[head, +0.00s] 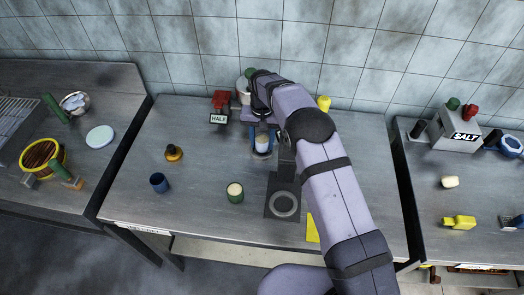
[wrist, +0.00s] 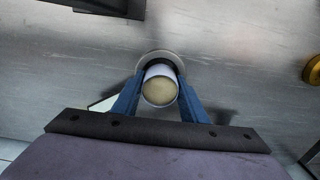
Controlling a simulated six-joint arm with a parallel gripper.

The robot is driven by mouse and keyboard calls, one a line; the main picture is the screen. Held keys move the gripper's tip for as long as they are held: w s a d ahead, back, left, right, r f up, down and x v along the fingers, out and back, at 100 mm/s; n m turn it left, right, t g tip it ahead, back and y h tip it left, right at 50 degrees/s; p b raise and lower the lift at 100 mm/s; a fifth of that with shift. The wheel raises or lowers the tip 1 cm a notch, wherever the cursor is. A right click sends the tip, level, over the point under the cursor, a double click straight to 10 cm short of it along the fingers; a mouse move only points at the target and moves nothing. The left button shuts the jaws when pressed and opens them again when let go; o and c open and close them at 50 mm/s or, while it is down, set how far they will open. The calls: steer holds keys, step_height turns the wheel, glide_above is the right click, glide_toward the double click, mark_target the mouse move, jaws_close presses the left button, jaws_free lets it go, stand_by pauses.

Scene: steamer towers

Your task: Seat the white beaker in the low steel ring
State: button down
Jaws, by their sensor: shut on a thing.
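My gripper (head: 262,140) has its blue fingers closed around the white beaker (head: 262,144), towards the back middle of the table. In the wrist view the beaker (wrist: 160,86) sits between both fingertips, its pale yellowish inside facing the camera. A round grey steel rim (wrist: 162,54) shows around the beaker's far end. I cannot tell whether the beaker is inside this rim or above it. Another steel ring (head: 284,204) lies on a dark stand plate in front and to the right. My arm hides part of the area behind it.
Table (head: 130,195) space is free at the front left.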

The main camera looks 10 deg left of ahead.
mark_target(262, 138)
steer(key=shift+f, duration=0.4)
stand_by(0.3)
steer(key=c, duration=1)
jaws_free()
steer(key=shift+s, duration=0.1)
steer(key=shift+f, duration=0.1)
steer(key=shift+s+d+f, duration=0.1)
steer(key=shift+d, duration=0.05)
steer(key=shift+b, duration=0.3)
steer(key=r, duration=0.2)
steer(key=r+b, duration=0.1)
steer(key=r, duration=0.2)
steer(key=r+b, duration=0.1)
steer(key=r, duration=0.2)
steer(key=shift+a, duration=0.25)
steer(key=shift+r, duration=0.15)
